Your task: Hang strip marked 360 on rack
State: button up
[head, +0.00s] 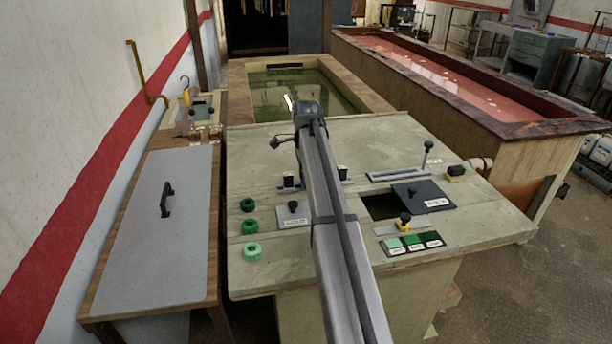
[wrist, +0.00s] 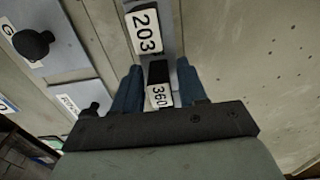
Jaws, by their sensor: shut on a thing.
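In the wrist view, my gripper (wrist: 160,74) has its two blue fingers on either side of the strip marked 360 (wrist: 158,96), shut on it. The strip has a black upper part and a white label with black digits, tilted slightly. Just beyond the fingertips is a white label marked 203 (wrist: 145,32), on a grey metal bar (wrist: 168,28). In the head view, my arm hides the gripper and the strip. Two small black-and-white pieces show on a low rail either side of my arm, left (head: 288,181) and right (head: 342,172). I cannot tell which rail is the rack.
A grey rail with an upright black-knobbed handle (head: 400,172) lies right of my arm. A dark knobbed plate (head: 424,197) stands beside an opening. Green rings (head: 250,228) are at left. A green-liquid tank (head: 275,92) lies behind the bench, a red-liquid trough (head: 440,82) at right.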

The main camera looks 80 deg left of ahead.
jog(key=o, duration=1)
jog(key=shift+r, duration=0.15)
jog(key=shift+r, duration=3.35)
